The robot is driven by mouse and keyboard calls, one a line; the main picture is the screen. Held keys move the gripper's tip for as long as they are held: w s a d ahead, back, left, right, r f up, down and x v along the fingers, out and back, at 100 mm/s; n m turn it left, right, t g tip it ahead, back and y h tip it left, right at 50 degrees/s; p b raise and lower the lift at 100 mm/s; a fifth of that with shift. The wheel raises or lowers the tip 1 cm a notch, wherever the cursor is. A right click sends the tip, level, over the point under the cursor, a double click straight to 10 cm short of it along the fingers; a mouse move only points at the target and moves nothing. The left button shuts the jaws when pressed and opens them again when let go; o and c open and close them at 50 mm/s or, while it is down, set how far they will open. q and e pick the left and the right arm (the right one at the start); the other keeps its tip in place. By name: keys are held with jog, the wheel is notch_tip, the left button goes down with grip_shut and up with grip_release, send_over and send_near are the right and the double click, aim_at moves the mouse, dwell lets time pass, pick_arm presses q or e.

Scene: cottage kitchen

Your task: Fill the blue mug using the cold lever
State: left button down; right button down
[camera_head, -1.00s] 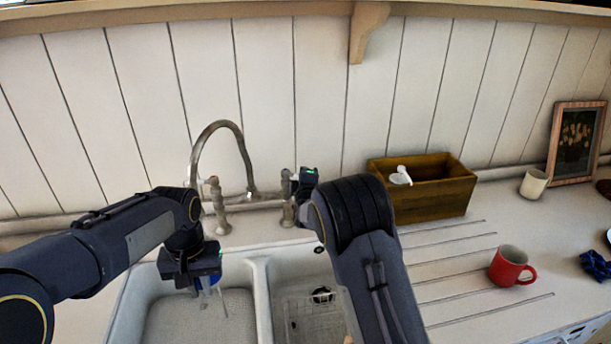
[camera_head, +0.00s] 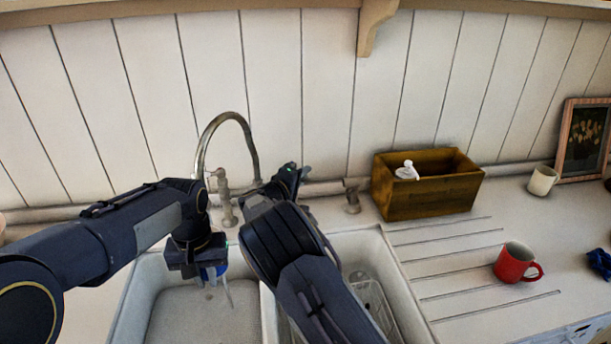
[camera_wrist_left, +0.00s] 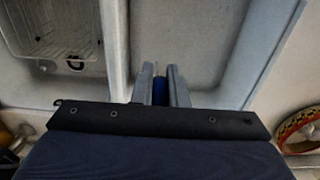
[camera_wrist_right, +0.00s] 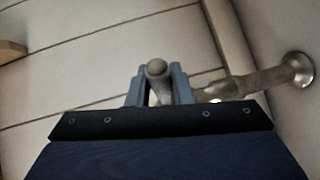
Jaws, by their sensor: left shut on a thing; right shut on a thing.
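My right gripper (camera_head: 288,180) is right of the tap, shut on a round-ended tap lever (camera_wrist_right: 157,70). No hot or cold mark is visible. A pale streak shows below the mug; I cannot tell whether it is water.
A wire rack (camera_head: 372,295) sits in the right basin. A metal fitting (camera_head: 352,196) stands behind that basin. A wooden box (camera_head: 430,195), a red mug (camera_head: 516,262) and a cream cup (camera_head: 542,181) are on the right counter. The ribbed drainer is mostly clear.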

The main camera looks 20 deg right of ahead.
jog(key=shift+a+m+g, duration=0.25)
jog(key=shift+m+g, duration=0.05)
jog(key=c, duration=1.3)
grip_release()
